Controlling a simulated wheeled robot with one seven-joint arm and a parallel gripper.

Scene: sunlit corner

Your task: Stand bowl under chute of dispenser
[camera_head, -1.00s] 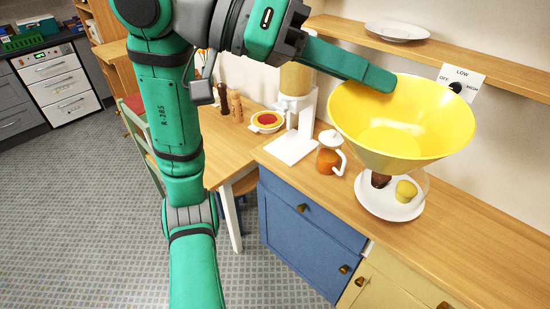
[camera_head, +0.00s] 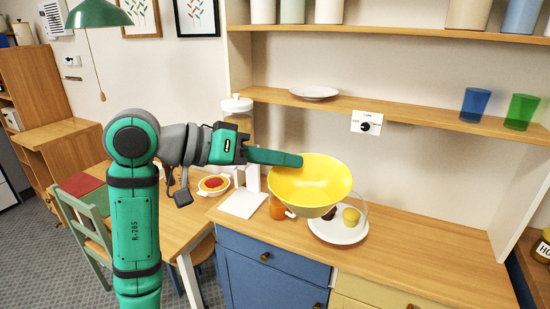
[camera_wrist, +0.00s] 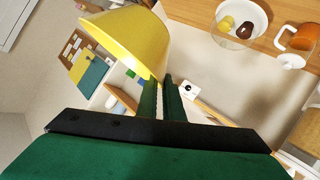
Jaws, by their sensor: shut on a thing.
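The yellow bowl (camera_head: 312,183) is held up in the air, tilted a little with its open side facing up and toward the head camera. My gripper (camera_head: 298,160) is shut on its rim at the left. In the wrist view the bowl (camera_wrist: 125,42) hangs at the tips of my green fingers (camera_wrist: 160,85). The dispenser (camera_head: 238,120) stands at the left end of the counter, with a white lid and a white base plate (camera_head: 243,204). My arm hides much of its middle, and I cannot see its chute clearly. The bowl is to the right of the dispenser.
A white plate (camera_head: 330,233) with a glass dome and food stands below the bowl. A red-filled dish (camera_head: 213,184) is on the table at left. The counter's right side (camera_head: 430,250) is clear. A shelf (camera_head: 400,113) runs behind.

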